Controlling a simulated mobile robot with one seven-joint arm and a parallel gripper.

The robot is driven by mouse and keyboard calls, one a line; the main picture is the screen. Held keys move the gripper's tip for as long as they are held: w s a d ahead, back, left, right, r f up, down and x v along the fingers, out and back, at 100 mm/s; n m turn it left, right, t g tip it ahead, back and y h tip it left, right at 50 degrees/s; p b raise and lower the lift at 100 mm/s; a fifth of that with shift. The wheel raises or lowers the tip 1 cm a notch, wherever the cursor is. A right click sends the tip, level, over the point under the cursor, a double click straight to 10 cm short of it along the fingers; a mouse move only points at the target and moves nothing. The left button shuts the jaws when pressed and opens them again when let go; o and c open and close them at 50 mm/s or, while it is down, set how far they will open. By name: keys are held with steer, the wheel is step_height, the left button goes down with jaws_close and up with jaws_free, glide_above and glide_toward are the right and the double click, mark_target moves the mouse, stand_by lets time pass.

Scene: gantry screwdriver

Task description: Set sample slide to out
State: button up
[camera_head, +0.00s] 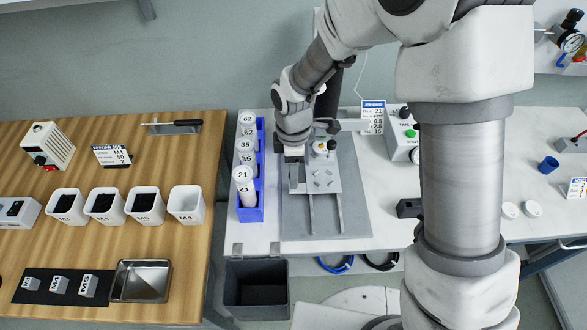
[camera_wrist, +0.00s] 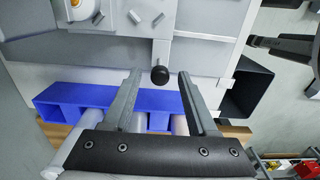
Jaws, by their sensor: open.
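The sample slide (camera_head: 325,182) is a light grey plate with small angled blocks on it. It sits at the back part of two rails (camera_head: 326,215) that run toward the front of a grey base plate. In the wrist view the slide (camera_wrist: 133,52) shows at the top, with a round black knob (camera_wrist: 159,75) standing out from its edge. My gripper (camera_wrist: 160,78) is open, with one finger on either side of the knob. I cannot tell whether either finger touches it. In the head view my gripper (camera_head: 293,172) is at the slide's left side, and the knob is hidden.
A blue rack (camera_head: 250,214) with numbered white bottles stands close to the left. A job card (camera_head: 372,117) and a control box with a green button (camera_head: 404,137) are to the right. A dark bin (camera_head: 257,285) is below the front edge. The front rails are clear.

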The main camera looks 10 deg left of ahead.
jaws_close()
stand_by(1.4)
